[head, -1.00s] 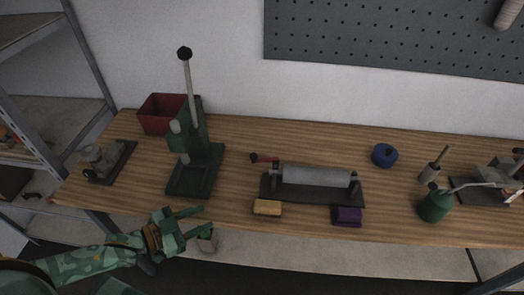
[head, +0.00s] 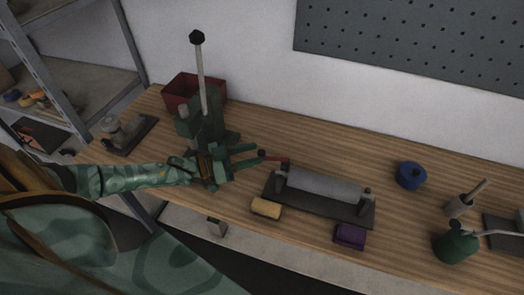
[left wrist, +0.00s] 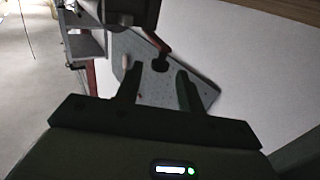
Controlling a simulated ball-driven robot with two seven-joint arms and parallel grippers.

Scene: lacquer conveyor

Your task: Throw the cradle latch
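The cradle (head: 325,207) is a dark base on the bench holding a grey roller (head: 325,186). Its latch (head: 276,159) is a red lever at the left end with a dark knob, pointing left toward my left gripper. My left gripper (head: 255,155) is open, its fingers reaching right toward the knob. In the left wrist view the red latch (left wrist: 155,40) and its dark knob lie just ahead of the gap between the fingers (left wrist: 158,82). I cannot tell if the fingers touch the knob. My right gripper is not in view.
A green press (head: 205,125) with a tall lever stands behind my left gripper. A yellow block (head: 266,208) and purple block (head: 350,235) lie before the cradle. A blue round container (head: 410,175) and green can (head: 456,244) are to the right. A red bin (head: 180,92) stands behind.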

